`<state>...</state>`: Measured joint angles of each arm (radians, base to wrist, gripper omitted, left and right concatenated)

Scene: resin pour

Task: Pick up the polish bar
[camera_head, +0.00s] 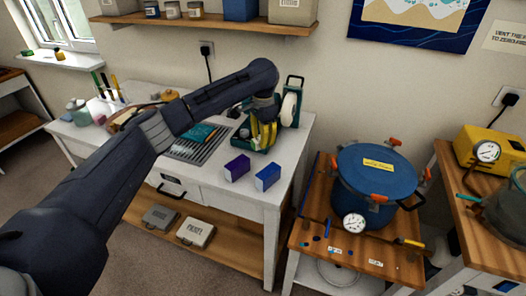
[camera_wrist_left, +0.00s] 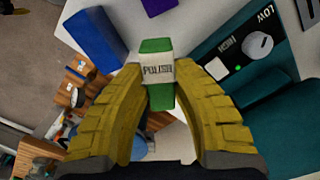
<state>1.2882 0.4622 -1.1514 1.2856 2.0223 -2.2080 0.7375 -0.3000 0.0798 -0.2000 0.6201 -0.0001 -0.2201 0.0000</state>
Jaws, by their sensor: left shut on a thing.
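The polish bar (camera_wrist_left: 157,68) is a small green block with a white band that reads POLISH. In the left wrist view it sits between the two yellow fingers of my left gripper (camera_wrist_left: 160,82). The gripper is shut on it near the fingertips, and part of the bar shows above and below the label. In the head view my left gripper (camera_head: 263,136) is over the right part of the white table, beside the green buffing machine (camera_head: 290,105). The bar cannot be made out clearly there. My right gripper is in neither view.
A purple block (camera_head: 237,168) and a blue block (camera_head: 267,177) stand on the white table (camera_head: 212,172) near its front edge. The machine's dial (camera_wrist_left: 258,45) is close right of the gripper in the wrist view. A blue pressure pot (camera_head: 375,178) stands on a lower cart at right.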

